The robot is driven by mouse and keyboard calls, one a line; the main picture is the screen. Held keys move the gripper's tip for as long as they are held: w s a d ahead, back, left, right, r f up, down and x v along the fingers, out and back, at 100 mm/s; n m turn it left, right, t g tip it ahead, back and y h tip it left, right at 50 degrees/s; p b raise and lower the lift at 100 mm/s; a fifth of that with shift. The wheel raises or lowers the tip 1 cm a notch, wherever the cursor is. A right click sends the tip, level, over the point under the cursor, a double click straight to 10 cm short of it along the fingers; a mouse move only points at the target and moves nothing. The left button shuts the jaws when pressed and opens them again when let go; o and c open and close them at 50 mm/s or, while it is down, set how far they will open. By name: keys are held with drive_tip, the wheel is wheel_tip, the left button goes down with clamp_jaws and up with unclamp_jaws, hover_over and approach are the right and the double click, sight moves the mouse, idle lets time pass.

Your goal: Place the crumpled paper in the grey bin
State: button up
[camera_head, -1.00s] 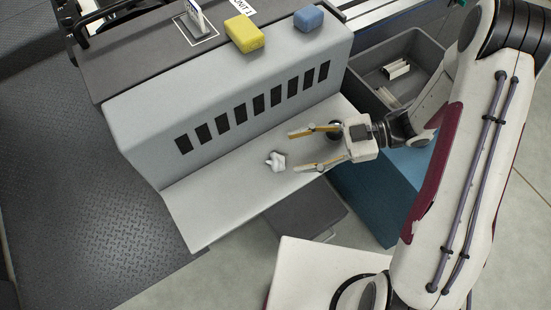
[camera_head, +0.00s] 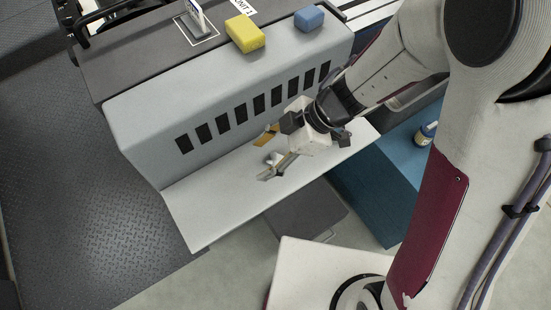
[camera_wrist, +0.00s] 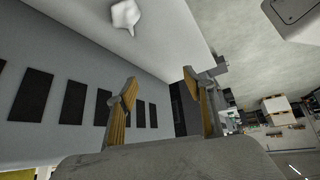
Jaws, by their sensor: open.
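The crumpled paper (camera_head: 275,159) is a small white wad on the pale grey ledge (camera_head: 200,207) of the machine. In the wrist view, the paper (camera_wrist: 124,14) shows at the top edge, beyond the fingertips. My gripper (camera_head: 263,159) is open, with its yellow-padded fingers pointing left over the ledge. From the head view the paper appears between the fingers; contact cannot be told. In the wrist view my gripper (camera_wrist: 160,79) has nothing between its fingers. The grey bin (camera_head: 411,95) at the upper right is mostly hidden behind my arm.
A yellow block (camera_head: 245,34) and a blue block (camera_head: 309,19) lie on top of the machine. Its slotted front wall (camera_head: 150,130) rises behind the ledge. A small bottle (camera_head: 426,133) stands on the blue cabinet (camera_head: 375,190). The ledge's left part is clear.

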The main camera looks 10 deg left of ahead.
sight(278, 159)
drive_tip(key=w+d+f+m+t+h, duration=0.2)
drive_tip(key=w+d+m+t, duration=0.1)
drive_tip(key=m, duration=0.3)
drive_tip(key=shift+w+d+f, duration=0.2)
drive_tip(key=shift+w+d, duration=0.45)
drive_tip(key=shift+d, duration=0.25)
drive_tip(key=shift+f, duration=0.1)
drive_tip(key=shift+x, duration=1.2)
drive_tip(key=shift+f, duration=0.15)
drive_tip(key=shift+h, duration=0.3)
drive_tip(key=shift+x, duration=2.45)
drive_tip(key=shift+d+f, duration=0.1)
drive_tip(key=shift+d, duration=0.05)
drive_tip(key=c, duration=0.8)
